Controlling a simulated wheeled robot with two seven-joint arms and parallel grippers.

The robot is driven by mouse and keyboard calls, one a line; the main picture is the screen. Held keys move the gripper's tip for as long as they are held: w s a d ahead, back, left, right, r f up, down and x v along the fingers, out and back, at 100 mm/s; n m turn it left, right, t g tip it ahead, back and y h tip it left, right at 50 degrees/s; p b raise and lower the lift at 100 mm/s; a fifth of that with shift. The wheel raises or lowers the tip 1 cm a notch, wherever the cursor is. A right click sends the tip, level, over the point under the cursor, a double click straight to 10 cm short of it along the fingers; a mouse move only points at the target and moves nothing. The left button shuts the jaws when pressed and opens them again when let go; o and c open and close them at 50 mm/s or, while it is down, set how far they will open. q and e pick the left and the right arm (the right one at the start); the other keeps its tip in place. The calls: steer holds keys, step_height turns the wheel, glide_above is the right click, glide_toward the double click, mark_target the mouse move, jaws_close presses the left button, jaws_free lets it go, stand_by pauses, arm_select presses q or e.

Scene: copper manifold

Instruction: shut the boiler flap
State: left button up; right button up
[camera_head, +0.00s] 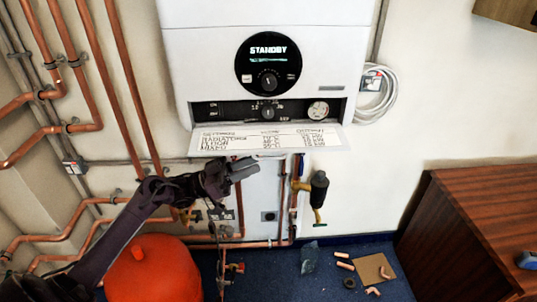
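The boiler (210,55) is a white unit on the wall, and its round black display reads STANDBY. Its flap (328,139) is a white panel along the bottom edge. My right gripper is out of view.
Copper pipes (127,85) run along the left wall and below the boiler. A red vessel (155,270) stands at lower left. A valve with a dark body (319,188) is right of my gripper. A wooden cabinet (460,235) stands at right. Small pipe pieces lie on the blue floor.

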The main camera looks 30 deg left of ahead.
mark_target(269, 158)
arm_select(q)
steer(key=p+x, duration=0.1)
steer(key=x, duration=0.3)
steer(key=shift+w+d+r, duration=0.1)
steer(key=shift+r, duration=0.05)
steer(key=shift+w+d+r+p, duration=0.1)
steer(key=shift+w+d+p, duration=0.25)
steer(key=shift+d, duration=0.1)
jaws_close()
